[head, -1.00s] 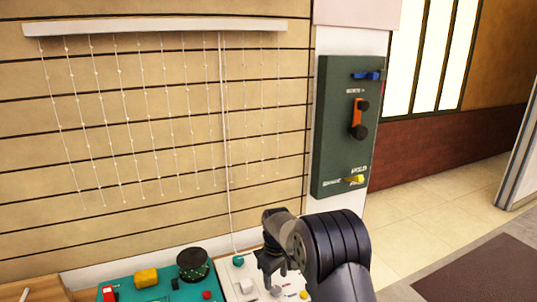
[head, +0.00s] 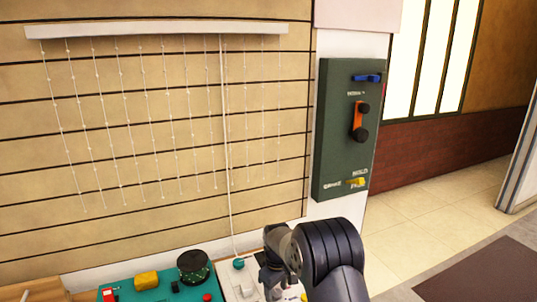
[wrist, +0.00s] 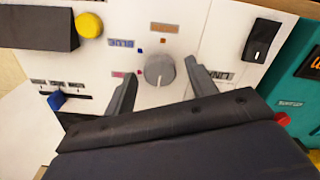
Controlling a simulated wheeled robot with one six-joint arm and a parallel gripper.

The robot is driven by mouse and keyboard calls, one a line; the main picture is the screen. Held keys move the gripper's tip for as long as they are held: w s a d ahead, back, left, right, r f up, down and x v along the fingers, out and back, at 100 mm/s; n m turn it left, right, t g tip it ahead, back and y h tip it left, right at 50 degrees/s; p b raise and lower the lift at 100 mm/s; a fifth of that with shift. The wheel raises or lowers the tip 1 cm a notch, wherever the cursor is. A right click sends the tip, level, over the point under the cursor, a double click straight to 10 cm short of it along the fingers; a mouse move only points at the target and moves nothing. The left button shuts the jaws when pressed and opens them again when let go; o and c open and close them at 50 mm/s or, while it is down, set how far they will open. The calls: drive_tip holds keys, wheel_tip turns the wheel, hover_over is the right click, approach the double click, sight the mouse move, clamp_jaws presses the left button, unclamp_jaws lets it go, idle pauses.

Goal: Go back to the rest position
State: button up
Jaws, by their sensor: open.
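My gripper (head: 272,279) is low in the head view, above a white control panel (head: 237,272). In the wrist view my gripper (wrist: 160,82) is open, its two fingers apart with nothing held between them. A grey round knob (wrist: 160,71) on the white panel lies beyond the gap between the fingertips. I cannot tell how far the fingertips are from it. In the head view my arm hides part of the panel.
A teal panel (head: 130,290) with a black dial (head: 194,266) and a yellow block (head: 146,281) stands to the left. A dark green board (head: 335,120) with an orange lever (head: 357,117) hangs on the wall behind. Open floor (head: 440,210) lies at the right.

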wheel_tip(320, 180, up, 10)
wheel_tip(320, 180, down, 10)
drive_tip(key=shift+f, duration=0.15)
drive_tip(key=shift+m, duration=0.8)
drive_tip(key=m, duration=0.4)
drive_tip(key=shift+m+p, duration=0.3)
drive_tip(key=m+p, duration=0.1)
drive_tip(key=m, duration=0.5)
wheel_tip(320, 180, up, 11)
